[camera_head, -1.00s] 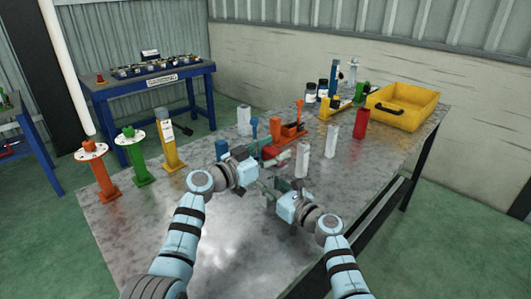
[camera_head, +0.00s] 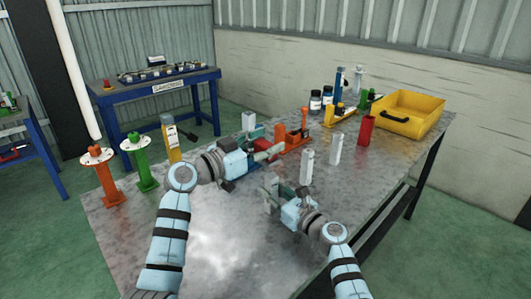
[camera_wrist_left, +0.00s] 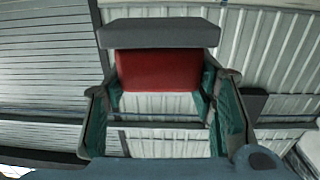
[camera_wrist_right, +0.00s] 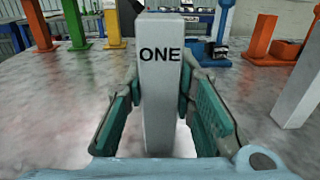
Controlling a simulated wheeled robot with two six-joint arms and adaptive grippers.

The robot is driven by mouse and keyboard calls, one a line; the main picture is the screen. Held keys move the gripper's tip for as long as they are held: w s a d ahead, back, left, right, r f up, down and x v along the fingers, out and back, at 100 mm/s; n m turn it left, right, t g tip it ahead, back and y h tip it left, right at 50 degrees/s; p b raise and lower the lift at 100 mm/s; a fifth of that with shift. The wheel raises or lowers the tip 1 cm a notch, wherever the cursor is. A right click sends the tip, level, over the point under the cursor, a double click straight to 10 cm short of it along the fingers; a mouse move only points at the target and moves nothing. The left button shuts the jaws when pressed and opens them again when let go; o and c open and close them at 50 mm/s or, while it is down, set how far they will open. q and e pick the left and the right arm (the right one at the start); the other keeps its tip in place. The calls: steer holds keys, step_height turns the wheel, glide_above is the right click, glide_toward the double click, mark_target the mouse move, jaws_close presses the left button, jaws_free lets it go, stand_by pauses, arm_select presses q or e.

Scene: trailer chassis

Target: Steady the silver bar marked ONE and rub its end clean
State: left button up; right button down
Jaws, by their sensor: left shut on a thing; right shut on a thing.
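The silver bar marked ONE (camera_wrist_right: 160,85) stands upright between the fingers of my right gripper (camera_wrist_right: 158,105) in the right wrist view, its lettering facing me. The right gripper is shut on it; it also shows low over the table in the head view (camera_head: 273,195). My left gripper (camera_wrist_left: 162,105) is shut on a red block (camera_wrist_left: 158,70) with a grey slab (camera_wrist_left: 158,33) across its end. In the head view the left gripper (camera_head: 266,152) is farther back and higher, apart from the right one.
Other silver bars stand nearby, one to the right (camera_head: 307,166) and one beyond it (camera_head: 335,149). A red post (camera_head: 366,130) and a yellow tray (camera_head: 400,108) are at the back right. An orange fixture (camera_head: 294,138) stands close behind the left gripper. The front of the table is clear.

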arm_select(q)
steer(key=shift+r, duration=1.2)
arm_select(e)
steer(key=c, duration=1)
jaws_free()
steer(key=shift+o, duration=0.2)
arm_select(q)
steer(key=shift+r, duration=0.1)
step_height(320, 180, up, 6)
steer(key=p, duration=0.6)
arm_select(e)
steer(key=v, duration=0.7)
steer(key=shift+r, duration=0.2)
arm_select(q)
steer(key=shift+r, duration=0.15)
arm_select(e)
steer(key=shift+s+d+f, duration=0.1)
steer(key=shift+s+d, duration=0.25)
steer(key=shift+s, duration=0.05)
steer(key=shift+f, duration=0.1)
steer(key=o, duration=0.6)
steer(key=shift+c, duration=0.2)
